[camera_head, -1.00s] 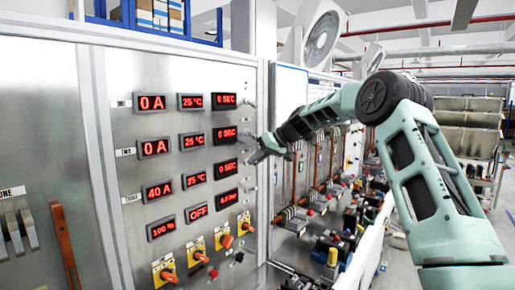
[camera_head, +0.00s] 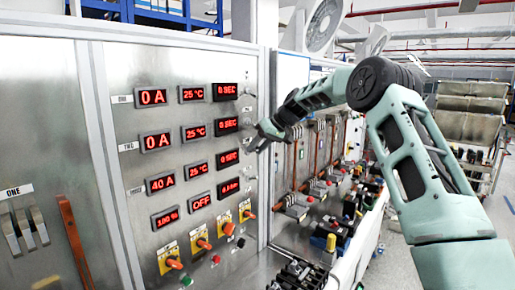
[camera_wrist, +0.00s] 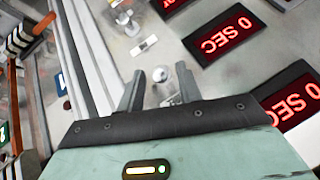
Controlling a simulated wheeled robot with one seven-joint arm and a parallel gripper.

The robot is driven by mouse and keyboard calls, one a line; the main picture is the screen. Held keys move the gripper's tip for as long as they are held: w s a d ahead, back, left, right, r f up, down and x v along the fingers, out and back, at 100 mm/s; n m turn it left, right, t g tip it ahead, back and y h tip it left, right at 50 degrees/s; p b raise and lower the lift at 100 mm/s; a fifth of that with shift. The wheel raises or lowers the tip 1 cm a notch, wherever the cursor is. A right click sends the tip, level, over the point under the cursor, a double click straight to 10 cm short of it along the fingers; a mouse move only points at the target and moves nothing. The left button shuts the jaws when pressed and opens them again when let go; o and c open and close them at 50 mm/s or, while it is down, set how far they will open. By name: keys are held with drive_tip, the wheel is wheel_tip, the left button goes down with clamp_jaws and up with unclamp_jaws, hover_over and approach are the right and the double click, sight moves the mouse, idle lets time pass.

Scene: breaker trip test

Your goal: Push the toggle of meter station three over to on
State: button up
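My gripper (camera_head: 257,142) is at the panel, right of the second and third rows. In the wrist view my gripper (camera_wrist: 160,92) has its two fingers apart, with nothing held. In the head view my gripper obscures that area.
Another toggle (camera_wrist: 125,18) and a pale label plate (camera_wrist: 143,45) lie farther out in the wrist view. Orange-handled switches (camera_head: 201,243) sit low on the panel. A bench (camera_head: 350,262) crowded with parts stands to the right. A raised frame edge (camera_head: 264,150) borders the panel.

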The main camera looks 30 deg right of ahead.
drive_tip(key=b+v, duration=0.6)
drive_tip(key=v, duration=1.1)
drive_tip(key=shift+s+r, duration=0.1)
idle(0.4)
